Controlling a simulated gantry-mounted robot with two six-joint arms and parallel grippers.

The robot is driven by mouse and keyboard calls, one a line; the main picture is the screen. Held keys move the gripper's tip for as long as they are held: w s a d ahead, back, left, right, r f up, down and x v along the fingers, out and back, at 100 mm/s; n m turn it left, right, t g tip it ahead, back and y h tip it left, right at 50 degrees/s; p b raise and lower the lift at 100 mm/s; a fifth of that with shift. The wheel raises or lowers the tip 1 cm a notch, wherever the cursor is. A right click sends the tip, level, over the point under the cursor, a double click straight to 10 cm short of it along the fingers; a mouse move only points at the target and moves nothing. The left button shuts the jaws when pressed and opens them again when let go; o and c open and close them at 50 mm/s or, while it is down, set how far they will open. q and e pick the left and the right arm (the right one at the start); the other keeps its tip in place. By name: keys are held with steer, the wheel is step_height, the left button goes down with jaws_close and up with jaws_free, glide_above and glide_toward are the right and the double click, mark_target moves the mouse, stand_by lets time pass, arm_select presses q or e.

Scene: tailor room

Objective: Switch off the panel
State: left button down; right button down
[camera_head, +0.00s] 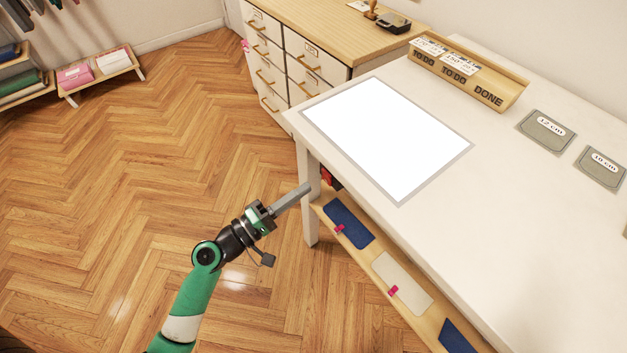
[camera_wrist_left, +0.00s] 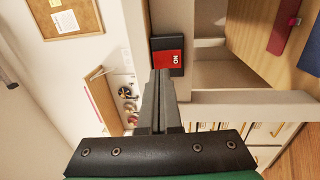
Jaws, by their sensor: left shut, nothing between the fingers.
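The panel (camera_head: 385,135) lies flat on the white table and glows bright white inside a grey frame. A red and black switch (camera_wrist_left: 168,58) with white lettering that seems to read ON is under the table's edge in the left wrist view. Part of it shows as a small red patch beside the table leg in the head view (camera_head: 331,179). My left gripper (camera_head: 304,188) is shut and empty, with its tips close to the switch. In the left wrist view the fingertips (camera_wrist_left: 161,76) overlap the switch's lower edge; I cannot tell whether they touch it. My right gripper is not in view.
The white table (camera_head: 500,210) stands above a wooden shelf (camera_head: 366,249) with folded fabric pieces. A table leg (camera_head: 309,215) is near my left gripper. A wooden organiser (camera_head: 468,75) and two grey cards are on top. Drawers (camera_head: 290,60) stand behind. The floor at left is open.

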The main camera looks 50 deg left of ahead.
mark_target(325, 175)
arm_select(q)
steer(key=w, duration=0.4)
steer(key=shift+d+r, duration=0.15)
steer(key=shift+r, duration=0.05)
